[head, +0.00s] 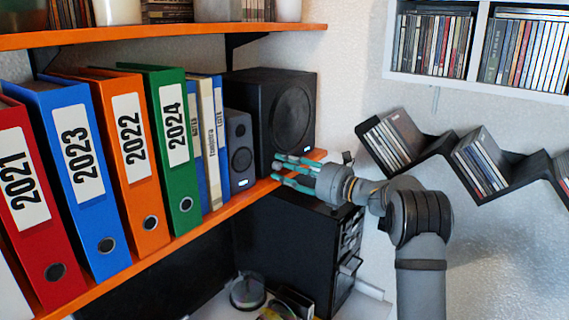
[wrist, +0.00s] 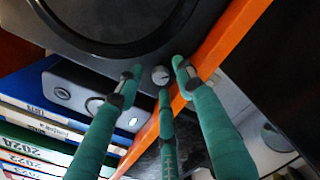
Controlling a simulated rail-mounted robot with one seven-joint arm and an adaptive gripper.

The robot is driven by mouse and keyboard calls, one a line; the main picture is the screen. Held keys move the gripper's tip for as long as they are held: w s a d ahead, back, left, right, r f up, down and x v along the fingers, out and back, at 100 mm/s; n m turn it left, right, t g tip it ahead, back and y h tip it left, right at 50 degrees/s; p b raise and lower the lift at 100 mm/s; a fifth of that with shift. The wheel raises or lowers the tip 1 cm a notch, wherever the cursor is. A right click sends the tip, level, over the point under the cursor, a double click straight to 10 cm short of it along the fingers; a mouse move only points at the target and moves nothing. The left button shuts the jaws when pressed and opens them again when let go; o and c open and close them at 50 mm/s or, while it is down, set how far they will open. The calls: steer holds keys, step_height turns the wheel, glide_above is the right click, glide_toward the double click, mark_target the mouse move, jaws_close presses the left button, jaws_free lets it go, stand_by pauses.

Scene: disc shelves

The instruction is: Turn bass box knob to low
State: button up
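The bass box (head: 262,118) is a black speaker at the right end of the orange shelf, with a large round cone. In the wrist view, the box (wrist: 190,22) fills the top, and its small grey knob (wrist: 160,75) sits at the lower edge of the front. My gripper (head: 284,171) is at the box's lower front in the head view. In the wrist view, my gripper's teal fingers (wrist: 160,76) are spread around the knob, with visible gaps on its left and right. I cannot tell whether the lower finger touches it. The knob's pointer is too small to read.
A smaller grey speaker (head: 239,150) stands left of the bass box, beside several binders (head: 125,150). The orange shelf edge (head: 215,222) runs just below my fingers. A black cabinet (head: 290,240) is under the shelf. A zigzag disc rack (head: 436,146) hangs on the right wall.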

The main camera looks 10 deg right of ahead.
steer(key=shift+w+a, duration=0.2)
steer(key=shift+a, duration=0.05)
steer(key=shift+c, duration=0.5)
steer(key=c, duration=0.7)
jaws_close()
